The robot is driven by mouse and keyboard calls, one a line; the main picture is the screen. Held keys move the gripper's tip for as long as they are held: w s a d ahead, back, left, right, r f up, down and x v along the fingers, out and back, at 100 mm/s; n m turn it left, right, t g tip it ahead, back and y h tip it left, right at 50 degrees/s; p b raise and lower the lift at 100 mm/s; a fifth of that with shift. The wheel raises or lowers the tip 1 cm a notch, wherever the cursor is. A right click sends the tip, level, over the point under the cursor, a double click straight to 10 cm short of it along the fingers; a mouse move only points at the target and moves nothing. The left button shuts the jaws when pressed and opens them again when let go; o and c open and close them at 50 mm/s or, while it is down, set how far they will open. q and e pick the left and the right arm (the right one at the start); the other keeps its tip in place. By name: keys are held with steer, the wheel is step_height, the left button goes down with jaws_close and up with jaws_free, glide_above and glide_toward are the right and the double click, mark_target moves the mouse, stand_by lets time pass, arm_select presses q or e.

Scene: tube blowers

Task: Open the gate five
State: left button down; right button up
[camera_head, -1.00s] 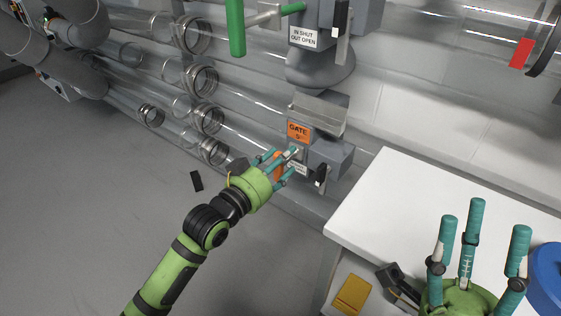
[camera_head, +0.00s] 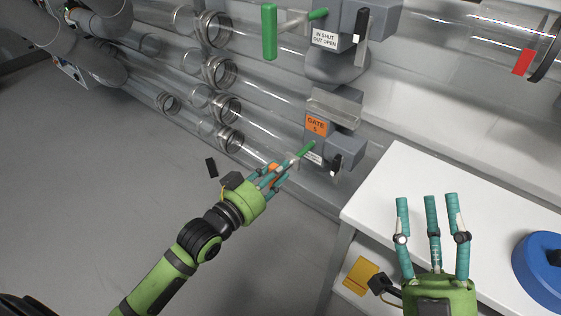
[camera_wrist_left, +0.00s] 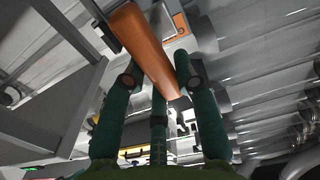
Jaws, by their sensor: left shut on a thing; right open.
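Gate five is a grey housing (camera_head: 347,150) on the lower tube line, with an orange "GATE 5" label (camera_head: 317,125). Its rod comes out towards the lower left, and a green stretch of the rod (camera_head: 307,149) shows close to the housing. My left gripper (camera_head: 273,175) is shut on the orange handle (camera_head: 274,170) at the rod's outer end, clear of the housing. In the left wrist view the orange handle (camera_wrist_left: 148,50) lies between the teal fingers (camera_wrist_left: 158,95). My right gripper (camera_head: 432,205) is open and empty over the white table.
Above is another gate (camera_head: 372,22) with a green handle (camera_head: 269,32) and an "IN SHUT OUT OPEN" label (camera_head: 324,38). The white table (camera_head: 400,165) stands to the right, with a blue round thing (camera_head: 545,270) on it. Open grey floor lies left of my left arm.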

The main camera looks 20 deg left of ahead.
stand_by(0.3)
arm_select(q)
steer(key=c, duration=0.9)
jaws_free()
steer(key=shift+c, duration=0.2)
steer(key=v, duration=1.2)
